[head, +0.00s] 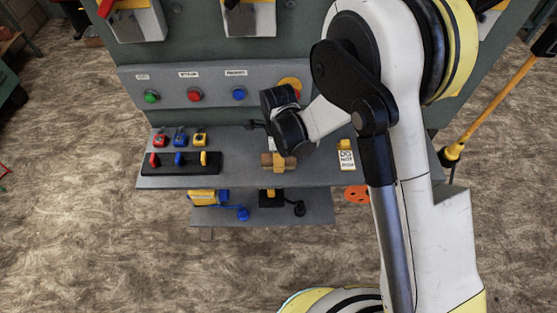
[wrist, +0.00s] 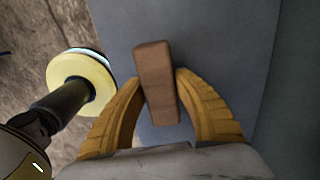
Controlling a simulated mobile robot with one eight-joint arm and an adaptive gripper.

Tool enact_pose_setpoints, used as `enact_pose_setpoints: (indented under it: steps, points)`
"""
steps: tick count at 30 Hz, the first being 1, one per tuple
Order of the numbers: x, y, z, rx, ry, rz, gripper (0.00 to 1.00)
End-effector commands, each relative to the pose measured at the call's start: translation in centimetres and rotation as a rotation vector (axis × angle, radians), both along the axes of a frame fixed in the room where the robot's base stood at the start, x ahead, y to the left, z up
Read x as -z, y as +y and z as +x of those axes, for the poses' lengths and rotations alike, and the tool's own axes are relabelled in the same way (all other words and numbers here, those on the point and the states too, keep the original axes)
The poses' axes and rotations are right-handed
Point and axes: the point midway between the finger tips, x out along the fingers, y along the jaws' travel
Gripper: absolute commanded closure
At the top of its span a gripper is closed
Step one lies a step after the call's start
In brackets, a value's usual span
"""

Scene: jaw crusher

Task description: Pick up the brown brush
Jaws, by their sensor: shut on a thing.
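The brown brush (wrist: 155,75) is a plain brown block in the wrist view, set lengthwise between the two yellow fingers of my gripper (wrist: 161,79). The fingers are shut on its sides, and its far end sticks out past the fingertips. In the head view my gripper (head: 282,164) points down at the middle of the grey shelf, and a bit of the brown brush (head: 266,159) shows at its left. Much of the brush is hidden there by the fingers and wrist. I cannot tell whether it touches the shelf (head: 240,150).
Red, blue and yellow padlocks (head: 180,138) and a black rack (head: 180,162) stand at the shelf's left. A yellow and white tag (head: 346,158) lies to the right. Green, red and blue buttons (head: 195,95) are on the panel behind. A lower shelf (head: 260,214) holds more items.

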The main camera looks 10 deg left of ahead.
Motion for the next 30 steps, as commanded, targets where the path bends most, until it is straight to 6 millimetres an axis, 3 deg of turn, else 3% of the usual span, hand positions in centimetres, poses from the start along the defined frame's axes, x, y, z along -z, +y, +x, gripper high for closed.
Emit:
enact_pose_setpoints:
  steps: [8,17,24,30]
  points:
    - [-0.4,0.0,0.0,0.0,0.001,0.0,1.0]
    - [-4.8,-0.3,-0.1,0.001,0.0,0.0,1.0]
    - [-8.0,-5.5,-2.8,0.004,0.0,0.0,1.0]
    - [-10.1,-8.8,-4.5,0.002,0.0,0.0,1.0]
